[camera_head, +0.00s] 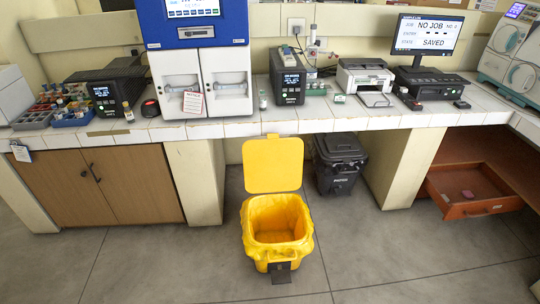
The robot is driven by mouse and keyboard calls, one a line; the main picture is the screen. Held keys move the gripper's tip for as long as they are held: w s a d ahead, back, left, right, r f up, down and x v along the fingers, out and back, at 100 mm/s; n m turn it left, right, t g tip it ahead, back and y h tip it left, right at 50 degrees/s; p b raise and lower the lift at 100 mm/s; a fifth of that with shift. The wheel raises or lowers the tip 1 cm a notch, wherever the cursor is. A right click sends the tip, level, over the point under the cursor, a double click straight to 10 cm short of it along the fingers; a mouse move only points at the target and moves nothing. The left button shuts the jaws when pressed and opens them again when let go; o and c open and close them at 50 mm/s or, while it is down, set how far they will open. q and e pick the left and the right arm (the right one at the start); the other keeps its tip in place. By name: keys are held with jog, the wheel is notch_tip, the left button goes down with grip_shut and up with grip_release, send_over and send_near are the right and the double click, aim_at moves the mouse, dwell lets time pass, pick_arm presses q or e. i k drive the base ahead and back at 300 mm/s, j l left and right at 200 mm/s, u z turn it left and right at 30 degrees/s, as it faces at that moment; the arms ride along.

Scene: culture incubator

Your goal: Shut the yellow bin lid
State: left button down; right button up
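A yellow bin (291,256) stands on the grey floor in front of the lab counter, in the lower middle of the head view. Its yellow lid (273,165) is raised, standing upright at the bin's back edge. A yellow liner is folded over the rim, and the bin's inside shows. A dark pedal (280,273) sits at the bin's front foot. Neither of my grippers shows in this view.
A dark lidded bin (341,165) stands under the counter, behind and right of the yellow bin. An open wooden drawer (470,190) juts out at the right. The tiled counter (235,129) carries several machines. The floor around the yellow bin's front and sides is clear.

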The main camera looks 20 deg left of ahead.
aim_at(273, 163)
jog(key=k+l+z, duration=0.1)
jog(key=k+z, duration=0.25)
jog(key=k+l+z, duration=0.25)
jog(key=k+z, duration=0.15)
jog(key=k, duration=0.15)
jog(key=i+j+z, duration=0.1)
jog(key=j+z, duration=0.3)
jog(key=i+j+z, duration=0.1)
jog(key=j+z, duration=0.6)
jog(key=z, duration=0.15)
jog(key=j, duration=2.85)
jog(key=k, duration=0.1)
